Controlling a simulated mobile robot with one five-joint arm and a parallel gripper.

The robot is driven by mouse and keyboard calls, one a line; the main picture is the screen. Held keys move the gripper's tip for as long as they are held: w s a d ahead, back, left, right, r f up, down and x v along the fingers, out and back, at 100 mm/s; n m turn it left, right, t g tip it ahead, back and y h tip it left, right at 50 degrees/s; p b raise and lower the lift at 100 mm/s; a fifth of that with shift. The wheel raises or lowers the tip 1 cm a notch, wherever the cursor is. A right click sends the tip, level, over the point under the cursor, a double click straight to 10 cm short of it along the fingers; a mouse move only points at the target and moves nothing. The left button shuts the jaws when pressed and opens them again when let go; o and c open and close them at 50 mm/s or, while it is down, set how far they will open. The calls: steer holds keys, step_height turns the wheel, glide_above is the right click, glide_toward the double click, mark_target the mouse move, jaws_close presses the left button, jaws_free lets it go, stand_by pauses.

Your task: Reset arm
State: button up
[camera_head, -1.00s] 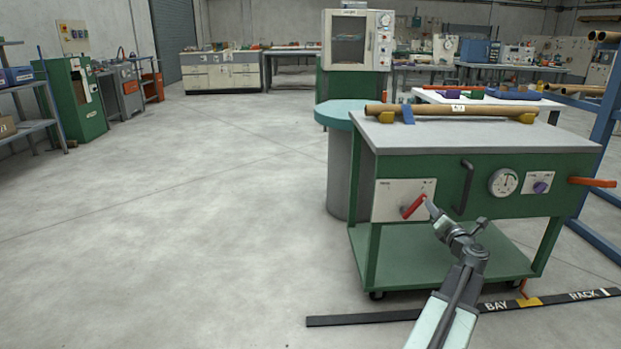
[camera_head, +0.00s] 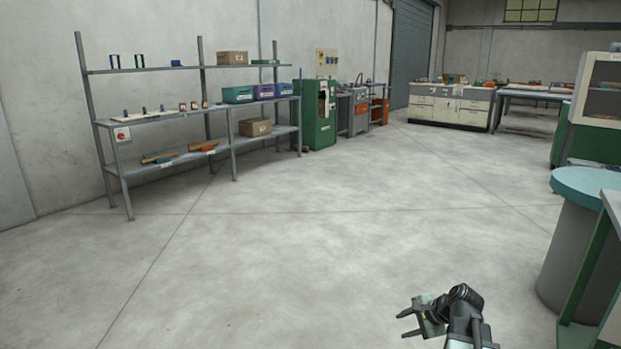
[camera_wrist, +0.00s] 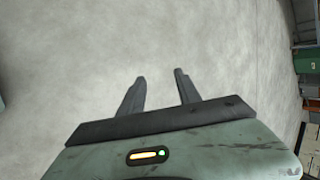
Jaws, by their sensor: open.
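My gripper (camera_head: 406,323) is at the bottom right of the head view, with its fingers pointing left over bare floor. My arm is folded in close, with its lower part cut off by the frame's bottom edge. In the wrist view my gripper (camera_wrist: 160,78) shows two dark fingers standing apart with nothing between them. Only grey floor lies beyond the fingertips.
A grey shelf rack (camera_head: 165,117) with boxes and small parts stands along the left wall. A green machine (camera_head: 316,115) stands beyond it. A teal-topped round drum (camera_head: 575,240) and part of a green cart stand at the right. The middle floor is clear.

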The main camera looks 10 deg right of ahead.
steer(key=s+a+n+g+h+p, duration=0.2)
steer(key=s+a+n+g, duration=0.15)
steer(key=a+n, duration=0.65)
steer(key=s+a+n+g+h+p, duration=0.1)
steer(key=s+a+n+g+p, duration=0.15)
steer(key=s+a+n, duration=0.7)
steer(key=w+a+r+m+p, duration=0.1)
steer(key=w+r+p, duration=0.1)
steer(key=r+p, duration=1.6)
steer(key=w+a+r+m+p, duration=0.2)
steer(key=w+r+p, duration=0.1)
steer(key=r+p, duration=1.5)
steer(key=shift+r+g+p, duration=0.3)
steer(key=shift+r+p, duration=0.05)
steer(key=shift+r, duration=0.35)
steer(key=shift+w, duration=0.1)
